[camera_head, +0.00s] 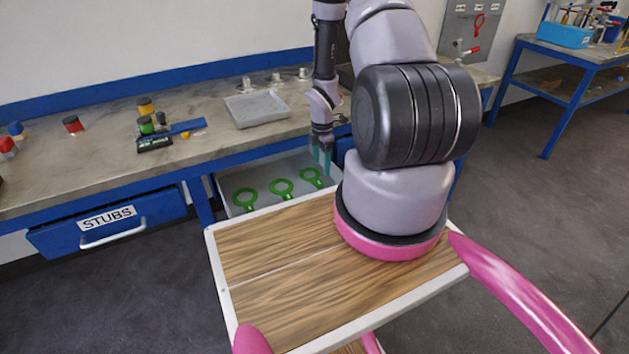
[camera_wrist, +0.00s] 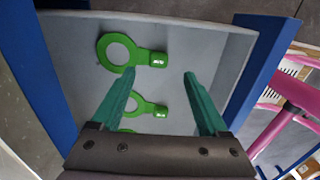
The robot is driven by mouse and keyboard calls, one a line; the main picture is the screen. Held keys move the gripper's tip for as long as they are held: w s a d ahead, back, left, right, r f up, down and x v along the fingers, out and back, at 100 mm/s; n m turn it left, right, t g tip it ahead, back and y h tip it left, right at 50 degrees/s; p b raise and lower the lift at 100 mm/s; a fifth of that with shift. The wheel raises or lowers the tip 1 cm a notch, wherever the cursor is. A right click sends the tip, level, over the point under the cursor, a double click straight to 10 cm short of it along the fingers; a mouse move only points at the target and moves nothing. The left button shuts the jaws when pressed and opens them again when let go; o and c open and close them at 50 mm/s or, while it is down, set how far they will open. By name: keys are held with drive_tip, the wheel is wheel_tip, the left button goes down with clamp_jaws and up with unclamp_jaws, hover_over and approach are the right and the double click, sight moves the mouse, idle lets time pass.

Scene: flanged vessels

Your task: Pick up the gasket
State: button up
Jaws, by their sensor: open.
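Three green ring-shaped gaskets with tabs lie in a row in an open grey drawer: the left one (camera_head: 248,208), the middle one (camera_head: 287,197) and the right one (camera_head: 317,184) in the head view. My gripper (camera_head: 322,165) points down over the drawer's right side, near the right gasket. In the wrist view my gripper (camera_wrist: 159,73) is open, its teal fingers apart with nothing held. One gasket (camera_wrist: 147,58) lies flat just beyond the fingertips, its tab to the right.
The drawer's front wall (camera_wrist: 243,50) stands close at the right of my fingers in the wrist view. A workbench (camera_head: 210,150) above carries a grey tray (camera_head: 257,108) and several small parts. A closed blue drawer (camera_head: 110,222) labelled STUBS is at left.

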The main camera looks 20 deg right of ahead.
sight(319, 182)
drive_tip(key=f, duration=0.7)
drive_tip(key=shift+w+a+f, duration=0.1)
drive_tip(key=shift+a+f, duration=0.25)
drive_tip(key=shift+f, duration=0.05)
clamp_jaws()
